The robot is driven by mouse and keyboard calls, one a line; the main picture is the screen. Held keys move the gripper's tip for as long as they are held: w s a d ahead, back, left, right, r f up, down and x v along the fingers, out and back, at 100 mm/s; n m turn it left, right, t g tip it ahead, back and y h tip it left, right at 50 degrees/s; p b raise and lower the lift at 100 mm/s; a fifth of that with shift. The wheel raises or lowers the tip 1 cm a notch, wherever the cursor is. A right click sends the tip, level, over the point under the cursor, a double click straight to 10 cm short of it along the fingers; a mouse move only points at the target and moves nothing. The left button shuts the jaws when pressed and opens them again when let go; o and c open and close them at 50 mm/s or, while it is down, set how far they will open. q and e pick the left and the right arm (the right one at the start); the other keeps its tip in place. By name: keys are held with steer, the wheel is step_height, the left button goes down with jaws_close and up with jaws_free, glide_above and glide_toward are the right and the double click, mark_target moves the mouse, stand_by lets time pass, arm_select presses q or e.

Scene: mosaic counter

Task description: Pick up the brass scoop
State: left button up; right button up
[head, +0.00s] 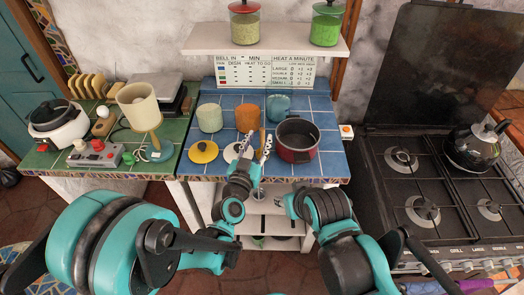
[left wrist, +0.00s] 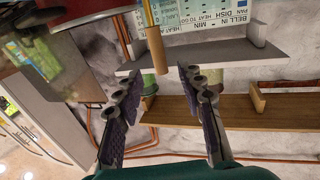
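The brass scoop shows in the left wrist view as a thin brass rod with a wooden handle (left wrist: 155,48), seen between and beyond my fingertips. In the head view a slim wooden-coloured handle (head: 262,139) stands close to my left fingertips, in front of the orange canister; the rest of the scoop is hidden or too small to tell. My left gripper (head: 254,148) is over the blue-tiled counter. In the left wrist view its fingers (left wrist: 160,88) are wide apart with nothing gripped. My right arm comes in from the right; only a purple part of its gripper (head: 475,284) shows low at the right edge.
A red pot (head: 297,141) stands right of my left gripper. A yellow lid (head: 203,152) lies to its left. Behind are a cream canister (head: 209,117), an orange canister (head: 247,116) and a teal pot (head: 278,106). A lamp (head: 140,106) stands left; a stove (head: 440,190) is right.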

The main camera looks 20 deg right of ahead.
mark_target(261, 133)
arm_select(q)
steer(key=shift+b+x, duration=0.5)
steer(key=shift+x, duration=1.8)
steer(key=shift+a, duration=0.15)
steer(key=shift+c, duration=0.3)
jaws_close()
